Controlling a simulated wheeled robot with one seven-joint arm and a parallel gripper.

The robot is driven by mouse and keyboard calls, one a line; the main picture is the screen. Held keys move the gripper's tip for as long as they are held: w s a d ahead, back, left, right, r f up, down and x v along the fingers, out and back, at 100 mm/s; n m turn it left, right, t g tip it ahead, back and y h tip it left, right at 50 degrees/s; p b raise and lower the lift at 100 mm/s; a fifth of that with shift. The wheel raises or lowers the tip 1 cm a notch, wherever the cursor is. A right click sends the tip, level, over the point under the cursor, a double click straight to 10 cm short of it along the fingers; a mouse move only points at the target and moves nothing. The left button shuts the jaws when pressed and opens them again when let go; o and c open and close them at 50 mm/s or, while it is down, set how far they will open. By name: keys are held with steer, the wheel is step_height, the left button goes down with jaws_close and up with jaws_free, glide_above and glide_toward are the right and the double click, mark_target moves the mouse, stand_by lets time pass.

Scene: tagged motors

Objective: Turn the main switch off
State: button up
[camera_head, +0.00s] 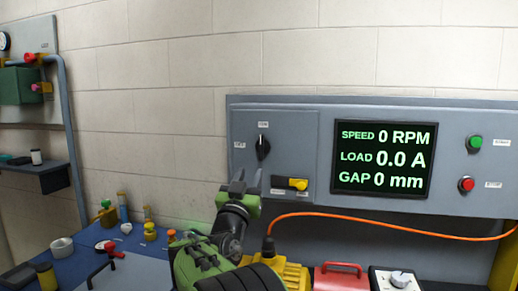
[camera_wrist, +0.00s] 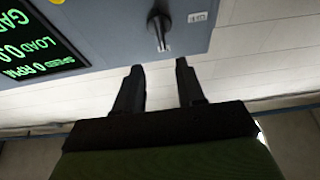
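The main switch looks to be the black rotary knob (camera_head: 263,146) on the left part of the grey control panel (camera_head: 285,130). Its handle stands about upright, toward the small label above it; another label sits to its left. The label text is too small to read. In the wrist view the knob (camera_wrist: 160,28) appears upside down, beyond the fingertips. My gripper (camera_head: 247,178) is just below and slightly left of the knob in the head view. In the wrist view its two dark fingers (camera_wrist: 159,70) are apart with nothing between them.
A yellow handle (camera_head: 293,184) sits below right of the knob. The display (camera_head: 382,159) reads 0 RPM, 0.0 A, 0 mm. Green (camera_head: 475,142) and red (camera_head: 466,184) buttons are at right. An orange cable (camera_head: 390,232) runs below the panel.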

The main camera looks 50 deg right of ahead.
mark_target(261, 147)
steer(key=p+x, duration=0.5)
steer(key=x, duration=0.7)
steer(key=shift+w+d, duration=0.2)
steer(key=shift+a, duration=0.1)
jaws_close()
